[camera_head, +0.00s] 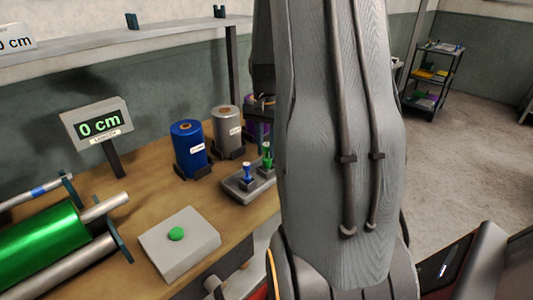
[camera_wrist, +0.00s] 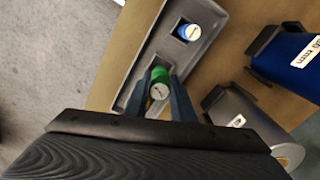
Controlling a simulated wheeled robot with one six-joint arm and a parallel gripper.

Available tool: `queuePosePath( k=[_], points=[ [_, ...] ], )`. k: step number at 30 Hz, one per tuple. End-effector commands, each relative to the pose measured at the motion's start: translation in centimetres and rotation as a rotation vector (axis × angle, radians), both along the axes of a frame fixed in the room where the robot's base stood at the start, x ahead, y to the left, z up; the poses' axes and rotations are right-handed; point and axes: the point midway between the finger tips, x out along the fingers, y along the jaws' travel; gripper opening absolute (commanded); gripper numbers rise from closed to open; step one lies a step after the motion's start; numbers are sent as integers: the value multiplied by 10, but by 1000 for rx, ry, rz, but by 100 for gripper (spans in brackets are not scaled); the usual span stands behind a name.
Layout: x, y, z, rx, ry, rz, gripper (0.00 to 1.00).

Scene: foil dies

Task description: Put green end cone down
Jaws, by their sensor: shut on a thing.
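The green end cone (camera_head: 267,155) stands upright at the right end of a grey tray (camera_head: 239,193) on the wooden bench. In the wrist view the green cone (camera_wrist: 160,82) is between the two fingers of my gripper (camera_wrist: 163,96), which is shut on it. The cone is over or in the tray's near compartment; I cannot tell whether its base touches the tray. A blue end cone (camera_head: 247,171) stands in the same tray, and it also shows in the wrist view (camera_wrist: 188,32). My arm hides the area right of the tray in the head view.
A blue foil roll (camera_head: 188,150) and a grey roll (camera_head: 227,132) stand behind the tray. A box with a green button (camera_head: 176,234) is in front. A green roller (camera_head: 41,244) and a display reading 0 cm (camera_head: 98,125) are at left.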

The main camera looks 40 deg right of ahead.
Motion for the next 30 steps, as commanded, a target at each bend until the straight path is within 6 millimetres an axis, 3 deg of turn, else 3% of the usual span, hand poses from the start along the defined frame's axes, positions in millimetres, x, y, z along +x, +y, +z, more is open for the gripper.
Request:
queuePosePath(
  k=[6, 16, 17, 20, 30],
  points=[
    [0, 1, -25, 1, 2, 1, 0],
    [0, 1, -28, 0, 1, 2, 0],
    [0, 1, -28, 0, 1, 2, 26],
    [0, 1, -27, 1, 0, 2, 41],
    [0, 1, -24, 0, 0, 2, 41]
  ],
)
